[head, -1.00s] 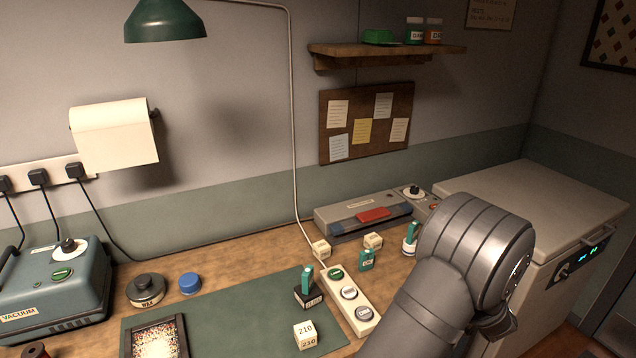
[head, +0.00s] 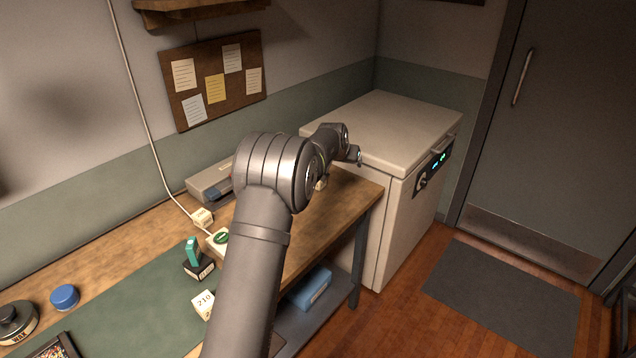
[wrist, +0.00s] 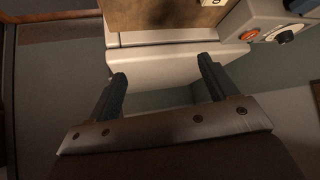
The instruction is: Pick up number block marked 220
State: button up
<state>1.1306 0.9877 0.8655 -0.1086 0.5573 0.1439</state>
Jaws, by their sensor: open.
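No block can be read as 220 in these frames. A cream number block marked 210 (head: 203,303) stands on the green mat beside my arm. Another cream block (head: 202,217) sits near the white cord, its marking too small to read. In the wrist view a cream block (wrist: 212,2) is cut by the top edge, with only part of a digit showing. My gripper (head: 356,156) is at the right, over the near side of the white chest. In the wrist view my gripper (wrist: 164,77) is open, with nothing between its fingers.
The white chest (head: 395,125) stands right of the wooden bench. A teal-handled stamp (head: 192,252) and a blue lid (head: 64,297) are on the bench. My arm hides part of the bench. A blue box (head: 310,288) lies on the lower shelf.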

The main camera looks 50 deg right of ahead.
jog(key=w+a+r+t+y, duration=0.1)
jog(key=w+a+r+y, duration=0.2)
jog(key=w, duration=0.4)
jog(key=shift+n, duration=0.3)
jog(key=x, duration=0.4)
jog(key=a+x, duration=0.1)
jog(key=x, duration=0.7)
jog(key=shift+w+f, duration=0.1)
jog(key=shift+f, duration=0.45)
jog(key=x, duration=0.3)
jog(key=shift+a+f, duration=0.15)
jog(key=shift+f, duration=0.3)
jog(key=shift+w+d+f, duration=0.2)
jog(key=shift+d+f, duration=0.1)
jog(key=shift+f, duration=0.25)
jog(key=shift+c, duration=0.2)
jog(key=c, duration=1.2)
